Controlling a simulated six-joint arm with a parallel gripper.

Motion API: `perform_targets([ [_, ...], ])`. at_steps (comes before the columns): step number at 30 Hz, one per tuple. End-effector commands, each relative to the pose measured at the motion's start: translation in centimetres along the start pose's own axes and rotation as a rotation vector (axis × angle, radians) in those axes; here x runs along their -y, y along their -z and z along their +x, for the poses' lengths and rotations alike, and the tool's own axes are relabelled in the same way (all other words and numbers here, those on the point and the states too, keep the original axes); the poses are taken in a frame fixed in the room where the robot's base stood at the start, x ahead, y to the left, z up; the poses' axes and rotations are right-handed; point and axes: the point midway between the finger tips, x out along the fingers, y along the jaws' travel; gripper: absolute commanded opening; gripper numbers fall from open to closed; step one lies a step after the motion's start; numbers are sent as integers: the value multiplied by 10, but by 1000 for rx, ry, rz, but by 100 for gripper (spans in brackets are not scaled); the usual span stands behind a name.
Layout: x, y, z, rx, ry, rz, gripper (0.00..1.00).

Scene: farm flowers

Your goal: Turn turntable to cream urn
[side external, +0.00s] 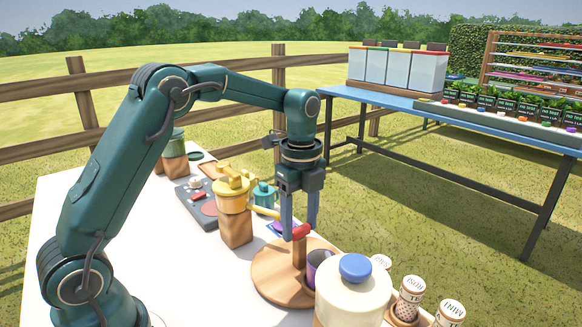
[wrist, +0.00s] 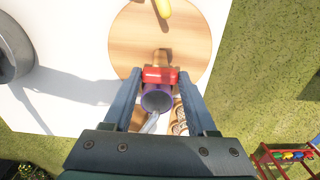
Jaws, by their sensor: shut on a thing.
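The turntable is a round wooden disc (side external: 268,281) with a central post topped by a red grip (side external: 301,231). My gripper (side external: 299,230) points down, its fingers on either side of the red grip (wrist: 160,75), shut on it. A purple cup (side external: 314,262) is at the turntable's edge on the cream urn's side. In the wrist view the cup (wrist: 157,99) is just below the red grip. The cream urn (side external: 352,295), with a blue knob, stands in front of the turntable and hides part of it. A greyish spout-like piece (wrist: 152,122) shows near the cup.
A yellow urn (side external: 232,195) on a wooden block stands behind the turntable, its spout (wrist: 163,8) reaching over the disc. A teal pot (side external: 264,194) is close by. Labelled jars (side external: 409,298) stand right of the cream urn. The white table (side external: 190,265) is clear at left.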

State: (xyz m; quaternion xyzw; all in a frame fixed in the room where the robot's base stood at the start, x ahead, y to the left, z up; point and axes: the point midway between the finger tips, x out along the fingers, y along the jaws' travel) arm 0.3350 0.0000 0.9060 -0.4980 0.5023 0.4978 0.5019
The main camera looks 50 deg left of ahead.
Motion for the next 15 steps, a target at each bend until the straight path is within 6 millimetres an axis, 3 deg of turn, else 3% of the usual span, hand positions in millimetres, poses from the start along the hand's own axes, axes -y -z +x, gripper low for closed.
perform_targets([
  [11, 1, 2, -2, -2, 5, 14, 0],
  [12, 1, 2, -2, -2, 4, 13, 73],
  [13, 1, 2, -2, -2, 4, 13, 84],
  [15, 0, 1, -1, -1, 3, 12, 88],
])
